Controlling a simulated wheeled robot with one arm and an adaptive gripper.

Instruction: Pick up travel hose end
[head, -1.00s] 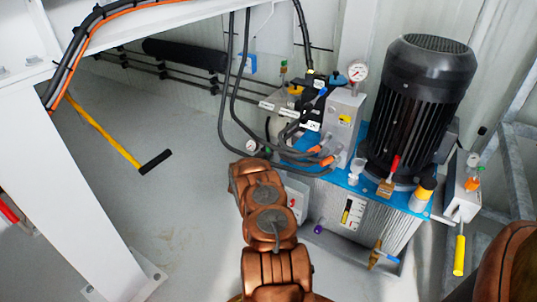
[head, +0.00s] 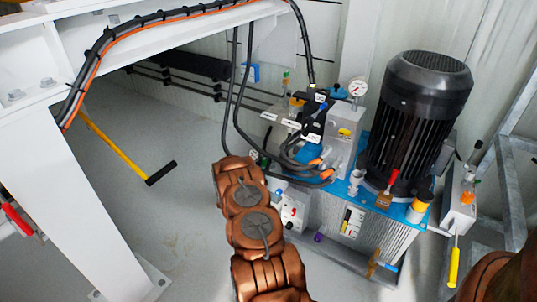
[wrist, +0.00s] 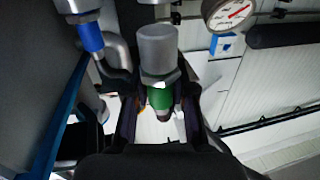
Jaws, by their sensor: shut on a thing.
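A hose end (wrist: 157,52) with a grey metal cylinder, a hex collar and a green band stands between the fingers in the wrist view. My gripper (wrist: 160,98) is shut on it around the green band. The frames show no label to tell which hose it is. In the head view my copper-coloured arm reaches toward the hydraulic power unit, and the gripper and held hose end cannot be made out there.
The power unit has a black motor (head: 420,100), a blue-topped tank (head: 402,213), black hoses (head: 232,100) and a gauge (head: 358,88). A blue-banded fitting (wrist: 90,38) is close left in the wrist view.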

